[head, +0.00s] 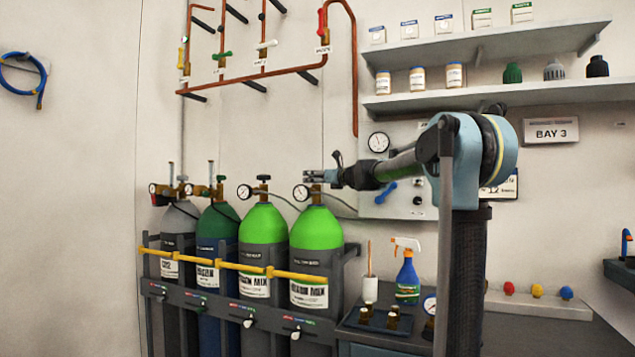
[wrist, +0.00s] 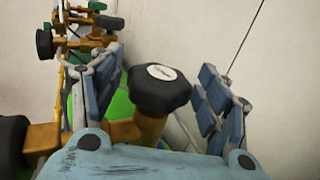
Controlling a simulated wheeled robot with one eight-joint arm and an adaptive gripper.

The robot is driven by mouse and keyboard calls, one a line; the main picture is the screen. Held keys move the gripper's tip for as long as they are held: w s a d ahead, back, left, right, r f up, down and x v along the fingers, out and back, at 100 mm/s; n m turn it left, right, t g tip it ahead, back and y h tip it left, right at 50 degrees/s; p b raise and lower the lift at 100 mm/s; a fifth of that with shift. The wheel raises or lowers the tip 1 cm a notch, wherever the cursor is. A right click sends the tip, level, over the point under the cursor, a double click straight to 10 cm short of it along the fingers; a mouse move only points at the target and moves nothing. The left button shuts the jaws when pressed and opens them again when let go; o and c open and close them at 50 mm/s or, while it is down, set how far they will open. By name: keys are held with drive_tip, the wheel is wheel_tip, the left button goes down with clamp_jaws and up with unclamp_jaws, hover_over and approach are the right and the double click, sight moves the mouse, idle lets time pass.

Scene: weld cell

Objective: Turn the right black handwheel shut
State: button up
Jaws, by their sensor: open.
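The right black handwheel (wrist: 160,90) is a dark lobed knob with a pale round label on top. It sits on a brass valve (wrist: 151,126) above the right light green cylinder (head: 316,233). In the wrist view my gripper (wrist: 160,77) is open, with one blue-grey finger on each side of the handwheel. Gaps show between the knob and both fingers. In the head view my gripper (head: 320,177) reaches in from the right at the top of this cylinder and hides most of the handwheel.
Another black handwheel (head: 264,178) tops the light green cylinder to the left. Pressure gauges (head: 301,193) stick out beside the valves. A yellow bar (head: 240,267) crosses the cylinders. A wall panel with a gauge (head: 378,142) is behind my arm. A spray bottle (head: 407,275) stands on the bench.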

drive_tip(key=c, duration=1.1)
drive_tip(key=shift+m+t+h, duration=0.3)
drive_tip(key=shift+h, duration=0.1)
drive_tip(key=shift+a+m+t+h, duration=0.1)
drive_tip(key=shift+m+t+h, duration=0.5)
drive_tip(key=shift+h, duration=0.1)
drive_tip(key=shift+m+t+h, duration=0.8)
drive_tip(key=shift+m+h, duration=0.2)
drive_tip(key=shift+h, duration=0.4)
drive_tip(key=o, duration=1.1)
